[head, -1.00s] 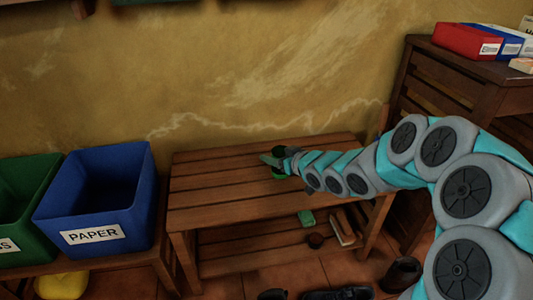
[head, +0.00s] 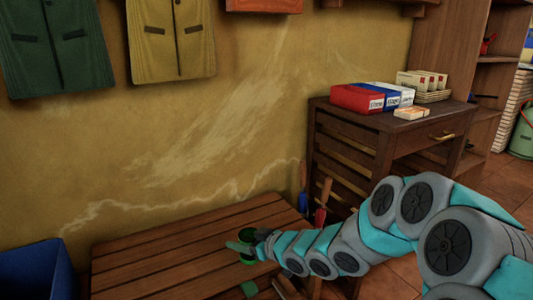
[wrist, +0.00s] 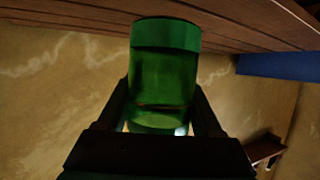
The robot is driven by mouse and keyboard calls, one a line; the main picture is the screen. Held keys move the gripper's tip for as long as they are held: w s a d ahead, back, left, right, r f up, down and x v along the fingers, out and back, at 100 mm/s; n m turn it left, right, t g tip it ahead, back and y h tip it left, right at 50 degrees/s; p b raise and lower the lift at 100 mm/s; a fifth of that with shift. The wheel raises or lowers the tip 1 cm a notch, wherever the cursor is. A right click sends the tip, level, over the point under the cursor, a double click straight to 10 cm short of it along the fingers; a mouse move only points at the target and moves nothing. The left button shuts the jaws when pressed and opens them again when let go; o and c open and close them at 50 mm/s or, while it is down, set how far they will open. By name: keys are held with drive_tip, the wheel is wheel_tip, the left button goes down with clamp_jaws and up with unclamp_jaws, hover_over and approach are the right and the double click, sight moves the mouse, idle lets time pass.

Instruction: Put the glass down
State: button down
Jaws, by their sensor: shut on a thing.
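The green glass (head: 247,262) is at my gripper, over the right part of the slatted wooden bench (head: 150,262). In the wrist view the glass (wrist: 163,80) sits between the two fingers of my gripper (wrist: 165,112), which is shut on it. That view is upside down, with the bench slats (wrist: 70,18) along the top edge and the glass's far end overlapping them. I cannot tell whether the glass touches the bench. In the head view my gripper (head: 250,247) and arm partly hide the glass.
A blue bin (head: 35,270) stands left of the bench. Tools with red and blue handles (head: 320,215) stand by the bench's right end. A wooden cabinet (head: 350,135) with boxes stands to the right. The bench top left of my gripper is clear.

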drive_tip(key=w+d+m+t+h, duration=0.1)
drive_tip(key=w+d+m+h, duration=0.1)
drive_tip(key=d, duration=0.2)
drive_tip(key=w+d+f+m+t+h+p, duration=0.1)
drive_tip(key=w+d+m+t+h, duration=0.1)
drive_tip(key=w+d, duration=0.1)
drive_tip(key=w+d+m+t+h+p, duration=0.1)
drive_tip(key=w+d+m, duration=0.1)
drive_tip(key=d, duration=0.3)
drive_tip(key=shift+w+d+f+h, duration=0.2)
drive_tip(key=shift+w+d+h, duration=0.05)
drive_tip(key=shift+d+h, duration=0.15)
drive_tip(key=d+m+h, duration=0.1)
drive_tip(key=d, duration=0.2)
drive_tip(key=w+d+m+t+h+p, duration=0.1)
drive_tip(key=d+h, duration=0.1)
drive_tip(key=d, duration=0.2)
drive_tip(key=w+d+m+h, duration=0.1)
drive_tip(key=d+m, duration=0.1)
drive_tip(key=d, duration=0.2)
drive_tip(key=shift+w+d+r+h, duration=0.15)
drive_tip(key=shift+r+h, duration=0.15)
drive_tip(key=shift+r, duration=0.05)
drive_tip(key=shift+d, duration=0.15)
